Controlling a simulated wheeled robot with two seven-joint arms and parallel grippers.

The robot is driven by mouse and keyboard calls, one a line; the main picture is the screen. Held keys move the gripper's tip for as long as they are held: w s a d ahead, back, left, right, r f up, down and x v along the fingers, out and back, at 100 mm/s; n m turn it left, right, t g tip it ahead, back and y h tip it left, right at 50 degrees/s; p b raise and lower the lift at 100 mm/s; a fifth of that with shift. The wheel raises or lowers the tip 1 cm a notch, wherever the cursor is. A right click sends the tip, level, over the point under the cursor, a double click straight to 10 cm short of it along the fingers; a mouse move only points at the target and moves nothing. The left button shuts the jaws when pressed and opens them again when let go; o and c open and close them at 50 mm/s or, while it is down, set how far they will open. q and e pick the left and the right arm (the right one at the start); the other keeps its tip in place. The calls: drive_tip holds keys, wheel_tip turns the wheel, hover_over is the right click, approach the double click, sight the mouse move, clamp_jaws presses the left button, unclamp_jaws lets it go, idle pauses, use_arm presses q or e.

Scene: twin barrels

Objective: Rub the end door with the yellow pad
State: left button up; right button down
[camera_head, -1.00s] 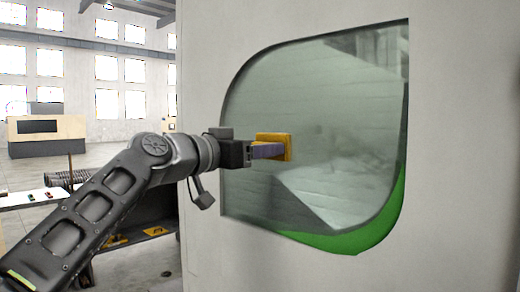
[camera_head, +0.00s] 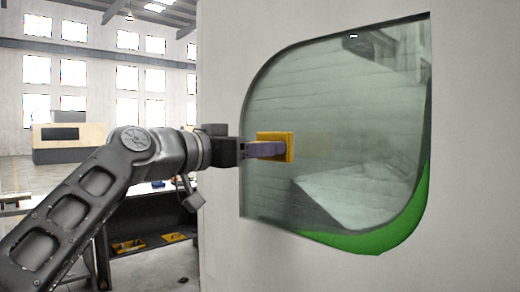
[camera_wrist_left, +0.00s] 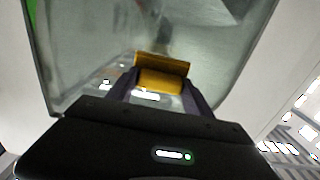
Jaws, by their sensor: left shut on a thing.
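The end door (camera_head: 225,55) is a pale panel with a large rounded window (camera_head: 345,110) that has a green strip along its lower right edge. The yellow pad (camera_head: 289,148) is a square block held upright in front of the window's left part. My left gripper (camera_head: 266,149) is shut on the pad, which also shows between the fingers in the left wrist view (camera_wrist_left: 161,76). The pad is at or very near the glass; I cannot tell whether it touches. A smudgy patch shows on the glass to the right of the pad. My right gripper is not in view.
A workbench (camera_head: 150,195) with small items on it stands behind my left arm, with yellow pieces (camera_head: 128,246) on its lower shelf. A beige and grey machine (camera_head: 68,143) stands farther back at the left. The hall floor there looks mostly open.

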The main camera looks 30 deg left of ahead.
use_arm(q)
drive_tip(key=b+v, duration=0.1)
drive_tip(key=v, duration=0.2)
